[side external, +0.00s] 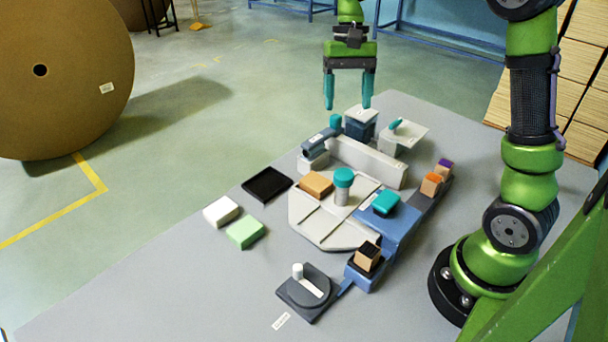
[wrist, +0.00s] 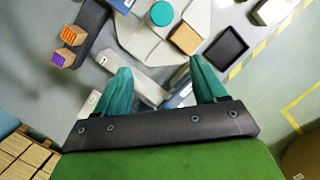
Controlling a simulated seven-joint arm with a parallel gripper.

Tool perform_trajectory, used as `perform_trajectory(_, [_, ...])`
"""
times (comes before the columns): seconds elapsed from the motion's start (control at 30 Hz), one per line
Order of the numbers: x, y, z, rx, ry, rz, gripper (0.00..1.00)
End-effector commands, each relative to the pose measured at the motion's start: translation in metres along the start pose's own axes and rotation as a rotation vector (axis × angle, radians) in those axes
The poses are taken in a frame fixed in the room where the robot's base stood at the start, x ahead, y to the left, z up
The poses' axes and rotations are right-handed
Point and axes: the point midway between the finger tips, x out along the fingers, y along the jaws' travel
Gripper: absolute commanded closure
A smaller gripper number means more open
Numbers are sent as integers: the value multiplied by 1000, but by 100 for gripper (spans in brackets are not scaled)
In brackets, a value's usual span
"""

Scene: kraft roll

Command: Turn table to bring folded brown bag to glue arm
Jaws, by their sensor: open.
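A light grey turntable (side external: 325,228) sits mid-table, with a teal-capped post (side external: 343,187) at its centre. The folded brown bag (side external: 316,184) appears as a tan block on its left part, beside the post. In the wrist view the bag (wrist: 186,39) lies right of the teal cap (wrist: 162,13). My gripper (side external: 348,106) is raised near the far end of the station, its teal fingers spread and nothing between them. In the wrist view my gripper (wrist: 160,78) is apart from the turntable. I cannot tell for sure which part is the glue arm; a dark blue, teal-tipped unit (side external: 320,141) stands behind the bag.
A black tray (side external: 267,185), a white block (side external: 221,211) and a green block (side external: 246,232) lie left. A blue stand with a teal knob (side external: 386,203) is at right. A grey dial base (side external: 308,291) is in front. A long grey wall (side external: 367,162) stands behind the turntable.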

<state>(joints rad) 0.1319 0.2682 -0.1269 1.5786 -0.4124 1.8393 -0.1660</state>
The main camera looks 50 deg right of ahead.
Motion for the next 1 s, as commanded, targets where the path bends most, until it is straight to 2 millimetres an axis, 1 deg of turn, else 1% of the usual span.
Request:
perform_trajectory(0.03, [-4,-3,-6,31,-37,11,29])
perform_trajectory(0.07, [-8,-4,-6,45,-55,15,29])
perform_trajectory(0.2, [-26,-8,4,81,-102,6,29])
perform_trajectory(0.27, [-25,-8,9,87,-123,5,29])
perform_trajectory(0.37, [-20,-9,12,87,-138,3,29])
perform_trajectory(0.47, [-7,-9,14,84,-138,4,29])
perform_trajectory(0.57, [12,-9,18,85,-140,4,29])
perform_trajectory(0.8, [65,-10,25,86,-138,3,29])
perform_trajectory(1.0, [106,-10,30,86,-139,3,29])
